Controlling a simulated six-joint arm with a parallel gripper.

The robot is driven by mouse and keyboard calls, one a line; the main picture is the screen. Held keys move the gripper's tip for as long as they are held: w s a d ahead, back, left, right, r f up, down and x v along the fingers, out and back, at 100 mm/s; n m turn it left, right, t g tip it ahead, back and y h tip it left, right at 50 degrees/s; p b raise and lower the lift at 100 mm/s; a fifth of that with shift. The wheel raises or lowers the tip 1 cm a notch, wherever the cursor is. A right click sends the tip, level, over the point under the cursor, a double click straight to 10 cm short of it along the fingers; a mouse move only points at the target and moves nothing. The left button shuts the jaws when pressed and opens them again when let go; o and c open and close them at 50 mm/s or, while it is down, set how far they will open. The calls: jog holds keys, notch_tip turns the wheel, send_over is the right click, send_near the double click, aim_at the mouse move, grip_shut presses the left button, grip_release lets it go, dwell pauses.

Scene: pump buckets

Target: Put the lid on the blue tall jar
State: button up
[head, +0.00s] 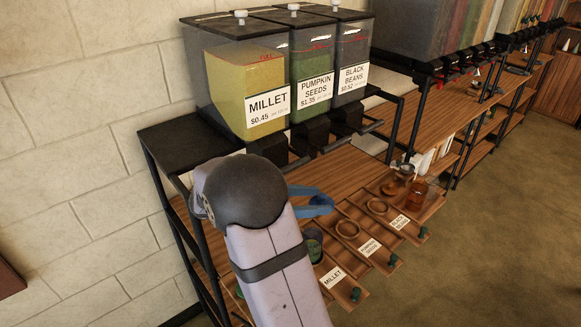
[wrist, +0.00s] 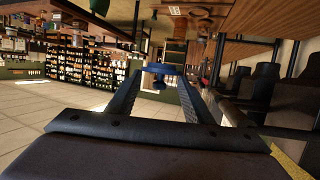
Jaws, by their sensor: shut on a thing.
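My gripper (head: 316,201) is shut on a blue lid (head: 322,203), held above the wooden counter. In the wrist view the blue lid (wrist: 160,70) sits between the fingertips of my gripper (wrist: 160,82). A jar (head: 314,243) with dark greenish contents stands on the counter by the MILLET label, below the lid in the picture. It looks bluish and open at the top, and my arm partly hides it. I take it as the blue tall jar. The lid is apart from it.
The MILLET (head: 240,90), PUMPKIN SEEDS (head: 312,70) and BLACK BEANS (head: 352,60) bins stand behind, their dark spouts and bars overhanging the counter. An amber jar (head: 414,192) stands at the right. Wooden boards with ring recesses (head: 347,228) line the front edge, with green knobs (head: 355,294).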

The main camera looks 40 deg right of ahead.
jog(key=n+t, duration=0.2)
send_over(305, 231)
jog(key=s+a, duration=0.2)
jog(key=shift+h, duration=0.3)
notch_tip(305, 231, down, 8)
jog(key=shift+d+r, duration=0.15)
jog(key=shift+w+m, duration=0.15)
jog(key=shift+m, duration=0.15)
jog(key=shift+f+b, duration=0.25)
jog(key=shift+b, duration=0.1)
jog(key=shift+f+b, duration=2)
jog(key=shift+b, duration=0.15)
jog(key=shift+p, duration=0.65)
jog(key=shift+f, duration=0.5)
jog(key=shift+f+p, duration=0.15)
jog(key=shift+p, duration=0.15)
dwell(1.0)
